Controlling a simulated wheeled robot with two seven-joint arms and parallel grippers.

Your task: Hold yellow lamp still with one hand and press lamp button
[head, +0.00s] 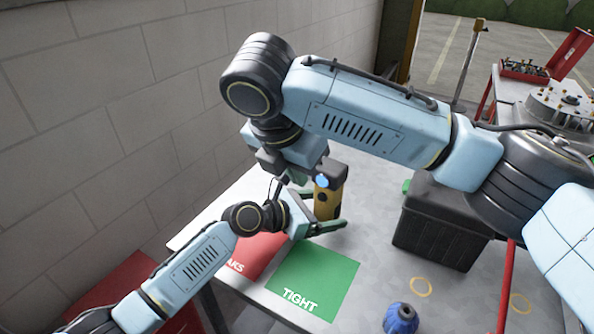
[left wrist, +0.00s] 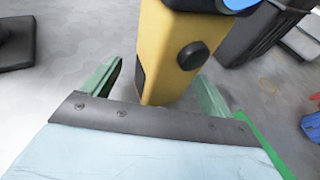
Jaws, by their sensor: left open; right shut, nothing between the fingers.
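The yellow lamp (head: 327,203) stands on the grey table in the head view, with a dark top and a blue spot (head: 322,182). In the left wrist view the lamp (left wrist: 170,50) shows a dark round button (left wrist: 193,55) on its side. My left gripper (head: 325,208) is open, with its green fingers on either side of the lamp; gaps show in the left wrist view (left wrist: 157,88). My right gripper (head: 299,178) is shut and empty, close by the lamp's upper left side in the head view. Its fingers are mostly hidden, so I cannot tell whether it touches the lamp.
A green sheet marked TIGHT (head: 315,281) and a red sheet (head: 255,253) lie in front of the lamp. A black bin (head: 440,222) stands to the right. A blue object (head: 401,318) is at the front. A block wall (head: 110,100) rises on the left.

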